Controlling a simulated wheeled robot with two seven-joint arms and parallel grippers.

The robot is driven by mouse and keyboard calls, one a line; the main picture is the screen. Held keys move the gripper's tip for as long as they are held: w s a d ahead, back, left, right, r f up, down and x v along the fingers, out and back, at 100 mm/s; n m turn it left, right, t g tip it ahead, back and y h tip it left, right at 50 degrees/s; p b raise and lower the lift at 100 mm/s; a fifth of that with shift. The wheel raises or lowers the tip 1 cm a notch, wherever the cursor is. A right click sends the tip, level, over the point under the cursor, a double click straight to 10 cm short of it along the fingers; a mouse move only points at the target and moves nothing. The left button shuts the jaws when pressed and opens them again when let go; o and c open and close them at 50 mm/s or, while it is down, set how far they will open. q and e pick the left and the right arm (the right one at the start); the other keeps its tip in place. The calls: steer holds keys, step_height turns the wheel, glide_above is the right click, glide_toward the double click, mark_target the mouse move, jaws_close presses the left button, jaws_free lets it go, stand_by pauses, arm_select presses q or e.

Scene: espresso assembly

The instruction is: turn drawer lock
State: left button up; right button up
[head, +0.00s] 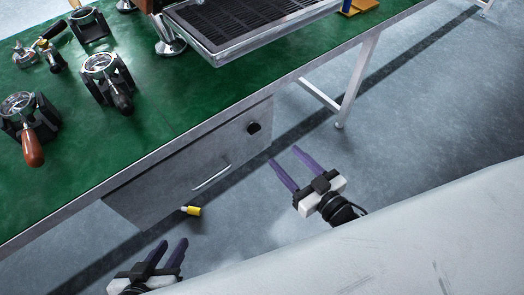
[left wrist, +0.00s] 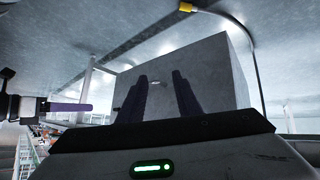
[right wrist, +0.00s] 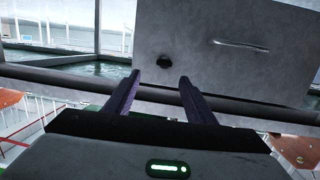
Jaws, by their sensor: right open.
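The drawer lock (head: 254,128) is a small black round knob at the upper right of the grey drawer front (head: 175,190). In the right wrist view the lock (right wrist: 163,61) appears ahead of the fingertips, with a gap between. My right gripper (head: 283,155) is open and empty, its purple fingers pointing at the drawer side of the table, below and right of the lock. My left gripper (head: 174,241) is open and empty, lower left, below the drawer. The drawer handle (head: 211,177) is a pale bar; the drawer looks closed.
A yellow object (head: 191,210) shows beside the drawer's lower edge. The green tabletop (head: 180,95) above holds portafilters in black stands (head: 105,80) and a machine with a drip tray (head: 245,25). A table leg (head: 355,85) stands right.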

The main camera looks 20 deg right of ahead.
mark_target(256, 131)
arm_select(q)
steer(key=shift+m+g+h, duration=0.4)
steer(key=shift+m+g, duration=0.1)
steer(key=f+b, duration=0.1)
steer(key=d+f+b, duration=0.1)
steer(key=b, duration=0.1)
steer(key=d+f+b, duration=0.1)
steer(key=f+b, duration=0.1)
steer(key=shift+w+d, duration=0.1)
steer(key=shift+w, duration=0.25)
arm_select(e)
steer(key=w+a, duration=0.1)
steer(key=w, duration=0.3)
steer(key=w+a+f+t+y, duration=0.1)
steer(key=w, duration=0.2)
steer(key=w+a+n+y, duration=0.1)
steer(key=w+a, duration=0.1)
steer(key=w, duration=0.2)
steer(key=shift+w+f, duration=0.3)
steer(key=shift+f, duration=0.1)
steer(key=shift+c, duration=0.4)
steer(key=c, duration=1)
steer(key=shift+o, duration=0.2)
